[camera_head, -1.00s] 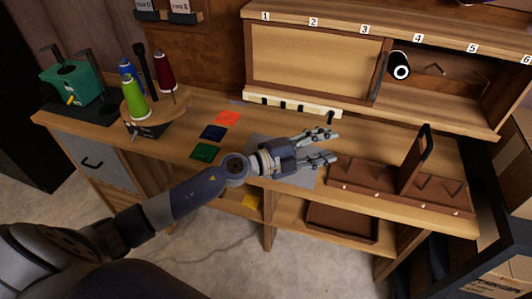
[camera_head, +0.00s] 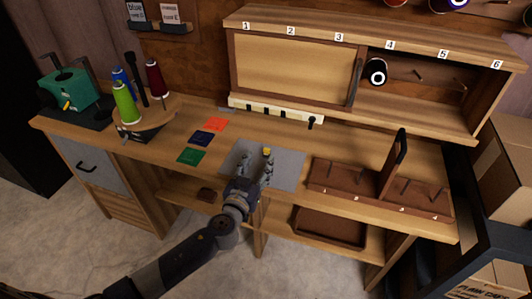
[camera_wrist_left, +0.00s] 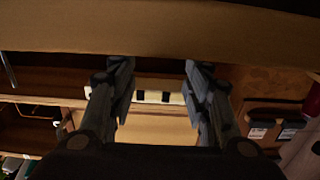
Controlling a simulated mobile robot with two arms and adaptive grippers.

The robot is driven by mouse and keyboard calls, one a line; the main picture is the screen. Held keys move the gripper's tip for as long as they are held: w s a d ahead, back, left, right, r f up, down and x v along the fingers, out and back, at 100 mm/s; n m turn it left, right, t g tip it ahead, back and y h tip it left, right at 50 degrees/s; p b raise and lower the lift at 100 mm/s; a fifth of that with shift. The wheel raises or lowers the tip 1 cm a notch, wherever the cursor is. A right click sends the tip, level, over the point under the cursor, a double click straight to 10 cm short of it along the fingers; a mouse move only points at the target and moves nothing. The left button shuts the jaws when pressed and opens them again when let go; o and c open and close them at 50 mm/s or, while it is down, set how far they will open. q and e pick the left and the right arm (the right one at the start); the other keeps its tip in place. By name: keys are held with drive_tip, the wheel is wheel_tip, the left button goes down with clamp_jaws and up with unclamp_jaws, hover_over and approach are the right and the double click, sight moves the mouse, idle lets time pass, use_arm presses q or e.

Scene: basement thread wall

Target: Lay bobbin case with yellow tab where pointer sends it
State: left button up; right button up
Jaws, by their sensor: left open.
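My left gripper (camera_head: 256,163) is open over the grey mat (camera_head: 290,166) on the bench, its fingers pointing toward the back. A small yellow spot (camera_head: 267,151) shows at the tip of its right finger; it may be the bobbin case's yellow tab, but it is too small to tell. In the left wrist view the two fingers (camera_wrist_left: 158,75) stand apart with nothing visibly held between them. A cream strip (camera_head: 250,103) with black marks and a black knob (camera_head: 311,122) lies behind the mat; I cannot tell whether it carries the pointer. My right gripper is not in view.
A brown peg rack (camera_head: 335,181) with an upright divider (camera_head: 394,163) stands right of the mat. A numbered cabinet (camera_head: 295,70) holds a black-and-white spool (camera_head: 377,72). A thread stand (camera_head: 150,123) is at left.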

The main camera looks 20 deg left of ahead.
sight(266, 150)
use_arm(q)
drive_tip(key=shift+w+d+f, duration=0.1)
drive_tip(key=shift+w+f, duration=0.1)
drive_tip(key=shift+w, duration=1.15)
drive_tip(key=shift+w+f, duration=0.2)
drive_tip(key=shift+w, duration=1.15)
drive_tip(key=c, duration=0.9)
